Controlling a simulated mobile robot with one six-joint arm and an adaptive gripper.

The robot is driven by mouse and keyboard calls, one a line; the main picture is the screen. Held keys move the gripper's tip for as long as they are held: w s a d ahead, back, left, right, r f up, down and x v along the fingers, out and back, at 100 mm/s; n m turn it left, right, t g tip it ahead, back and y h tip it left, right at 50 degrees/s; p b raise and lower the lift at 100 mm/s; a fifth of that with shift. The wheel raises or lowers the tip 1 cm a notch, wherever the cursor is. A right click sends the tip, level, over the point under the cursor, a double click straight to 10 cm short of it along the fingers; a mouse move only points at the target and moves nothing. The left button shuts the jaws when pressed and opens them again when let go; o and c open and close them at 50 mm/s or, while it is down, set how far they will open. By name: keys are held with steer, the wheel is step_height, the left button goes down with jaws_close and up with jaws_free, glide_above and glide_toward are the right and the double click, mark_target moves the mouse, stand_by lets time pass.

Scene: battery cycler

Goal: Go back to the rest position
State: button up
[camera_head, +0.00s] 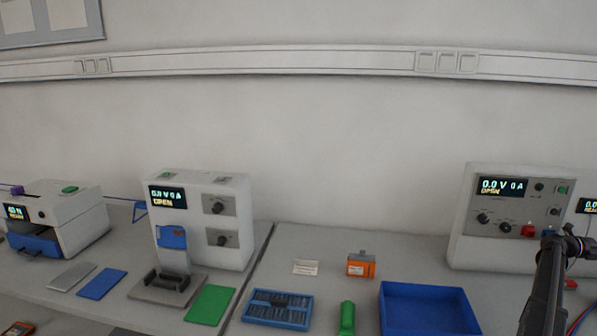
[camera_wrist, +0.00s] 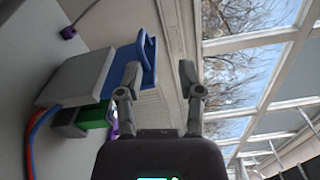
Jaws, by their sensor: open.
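My gripper (camera_wrist: 160,72) shows in the wrist view with its two grey fingers apart and nothing between them. The wrist view is turned sideways and looks past the fingers to a window. A grey block (camera_wrist: 75,78) with a blue loop-shaped part (camera_wrist: 146,58) is to the left; the blue part appears close beside or behind the left finger, and I cannot tell whether they touch. In the head view a dark part of my arm rises at the right edge, in front of the right cycler unit (camera_head: 482,246). My fingers cannot be made out there.
The left cycler unit (camera_head: 240,252) has a battery cradle (camera_head: 168,281) before it. A blue tray (camera_head: 455,331), an orange battery (camera_head: 361,264), a green cell (camera_head: 347,318) and a blue rack (camera_head: 249,314) stand on the bench. Red and blue cables (camera_wrist: 38,128) hang near the grey block.

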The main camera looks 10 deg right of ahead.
step_height(320, 180, up, 7)
steer(key=p, duration=0.6)
steer(key=shift+r+p, duration=0.45)
steer(key=shift+f, duration=0.15)
